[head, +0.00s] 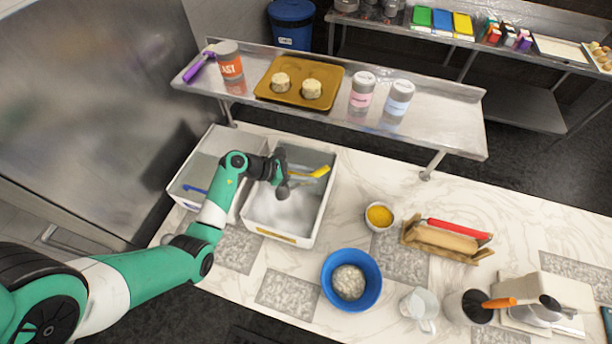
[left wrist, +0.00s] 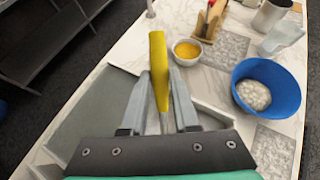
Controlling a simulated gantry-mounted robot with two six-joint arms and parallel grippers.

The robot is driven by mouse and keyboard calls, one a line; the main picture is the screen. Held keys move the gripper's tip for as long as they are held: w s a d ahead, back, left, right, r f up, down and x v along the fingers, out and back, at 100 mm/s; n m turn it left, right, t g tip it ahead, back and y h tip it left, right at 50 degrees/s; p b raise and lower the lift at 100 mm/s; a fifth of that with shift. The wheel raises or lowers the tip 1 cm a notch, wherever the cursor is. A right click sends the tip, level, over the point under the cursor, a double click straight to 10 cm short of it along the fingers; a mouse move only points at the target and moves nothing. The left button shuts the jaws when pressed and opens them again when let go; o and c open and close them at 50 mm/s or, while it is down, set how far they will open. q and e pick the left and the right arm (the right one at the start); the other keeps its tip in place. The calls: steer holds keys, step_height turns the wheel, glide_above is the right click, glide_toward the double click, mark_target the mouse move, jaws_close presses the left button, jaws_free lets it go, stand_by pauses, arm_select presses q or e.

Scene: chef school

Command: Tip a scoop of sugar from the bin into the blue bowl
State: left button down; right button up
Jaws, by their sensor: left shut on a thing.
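My left gripper (head: 284,180) is over the right-hand white bin (head: 308,226), which holds white sugar (head: 290,212). It is shut on the yellow handle of a scoop (head: 320,171). The handle (left wrist: 158,60) stands between the two fingers in the left wrist view. The scoop's head is hidden by the gripper, so I cannot tell if it holds sugar. The blue bowl (head: 327,286) stands on the counter in front and to the right of the bin, with a pale heap (head: 349,282) inside. It also shows at the right of the left wrist view (left wrist: 284,82). My right gripper is not in view.
A second white bin (head: 190,180) with a blue handle adjoins on the left. A small bowl of yellow stuff (head: 379,216) stands near the sugar bin. A wooden rack (head: 437,243), a clear jug (head: 414,304) and a raised steel shelf (head: 430,105) are around it.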

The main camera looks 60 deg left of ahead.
arm_select(q)
step_height(320, 180, down, 11)
steer(key=b, duration=0.9)
steer(key=shift+b, duration=0.35)
steer(key=shift+r, duration=0.1)
step_height(320, 180, up, 6)
steer(key=p, duration=0.6)
steer(key=shift+r, duration=0.1)
step_height(320, 180, up, 4)
steer(key=g+p, duration=0.1)
steer(key=p, duration=0.3)
steer(key=g+p, duration=0.1)
steer(key=p, duration=0.4)
steer(key=shift+r+g+y, duration=0.25)
steer(key=shift+g+y, duration=0.05)
steer(key=shift+r+g+p, duration=0.5)
steer(key=shift+r+p, duration=0.25)
steer(key=shift+p, duration=0.45)
steer(key=shift+f, duration=0.1)
steer(key=shift+y, duration=0.3)
